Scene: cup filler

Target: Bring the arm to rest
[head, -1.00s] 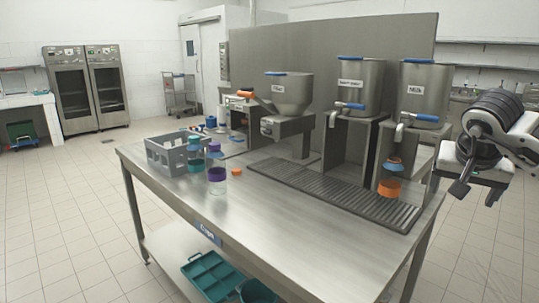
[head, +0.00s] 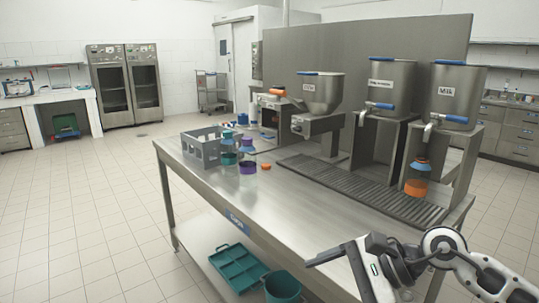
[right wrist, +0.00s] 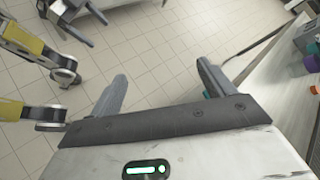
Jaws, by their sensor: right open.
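My right gripper (head: 337,274) is in front of the table's near right edge in the head view, with its arm coming in from the lower right. In the right wrist view its two fingers (right wrist: 163,78) stand wide apart with only floor between them. It is open and empty. The head view does not show my left arm.
The steel table (head: 225,190) is close to my right gripper. A teal tray (head: 238,267) and teal bucket (head: 283,287) are on the lower shelf. Tiled floor is clear at left.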

